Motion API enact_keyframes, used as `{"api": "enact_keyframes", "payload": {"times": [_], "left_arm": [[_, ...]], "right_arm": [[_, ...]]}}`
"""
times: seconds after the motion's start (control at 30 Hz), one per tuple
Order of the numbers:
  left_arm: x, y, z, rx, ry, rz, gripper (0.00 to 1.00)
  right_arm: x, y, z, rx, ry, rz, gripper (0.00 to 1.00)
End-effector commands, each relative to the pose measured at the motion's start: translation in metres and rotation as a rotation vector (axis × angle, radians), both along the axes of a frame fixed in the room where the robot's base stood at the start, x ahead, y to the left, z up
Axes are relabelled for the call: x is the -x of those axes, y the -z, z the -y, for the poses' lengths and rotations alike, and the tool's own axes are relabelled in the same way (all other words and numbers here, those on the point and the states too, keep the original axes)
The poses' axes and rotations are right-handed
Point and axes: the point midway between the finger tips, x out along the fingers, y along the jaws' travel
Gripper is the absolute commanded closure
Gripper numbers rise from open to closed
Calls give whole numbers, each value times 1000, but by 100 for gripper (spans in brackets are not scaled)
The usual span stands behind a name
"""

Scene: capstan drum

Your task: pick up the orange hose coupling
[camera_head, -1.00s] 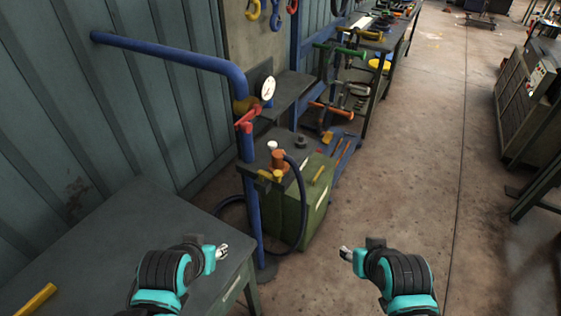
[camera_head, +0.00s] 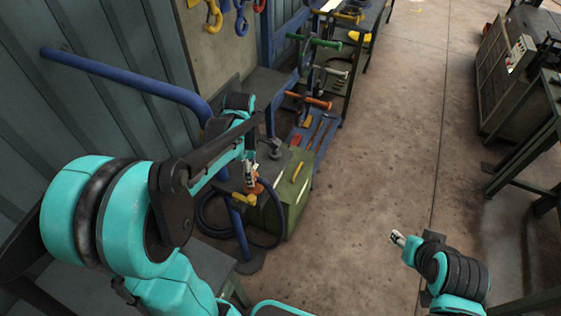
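The orange hose coupling (camera_head: 258,187) is at the top of the blue hose, by the green cabinet. Only a small orange part of it shows. My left arm reaches over from the left, and its gripper (camera_head: 250,178) points down at the coupling, overlapping it in the view. Whether the fingers touch or grip it is too small to tell. My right gripper (camera_head: 397,238) is over bare floor at the lower right, away from the coupling. Its finger opening is too small to read.
A blue pipe (camera_head: 120,78) runs along the wall to the left. The green cabinet (camera_head: 292,192) stands beside the coiled blue hose (camera_head: 205,212). A yellow fitting (camera_head: 243,199) is just below the coupling. Shelves with clamps (camera_head: 320,102) stand behind.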

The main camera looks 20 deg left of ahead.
Motion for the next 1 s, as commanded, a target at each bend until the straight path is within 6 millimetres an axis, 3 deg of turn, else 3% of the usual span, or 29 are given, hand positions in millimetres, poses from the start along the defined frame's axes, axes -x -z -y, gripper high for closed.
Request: {"api": "enact_keyframes", "payload": {"times": [0.17, 0.7, 1.0], "left_arm": [[-4, 8, -6, 8, -101, -29, 37], [-8, 78, -14, 7, -100, -28, 37], [-8, 80, -14, 7, -99, -28, 40]], "right_arm": [[0, -4, 0, 0, 0, 0, 55], [0, 21, 0, 0, 0, 0, 55], [0, 20, 0, 0, 0, 0, 55]]}}
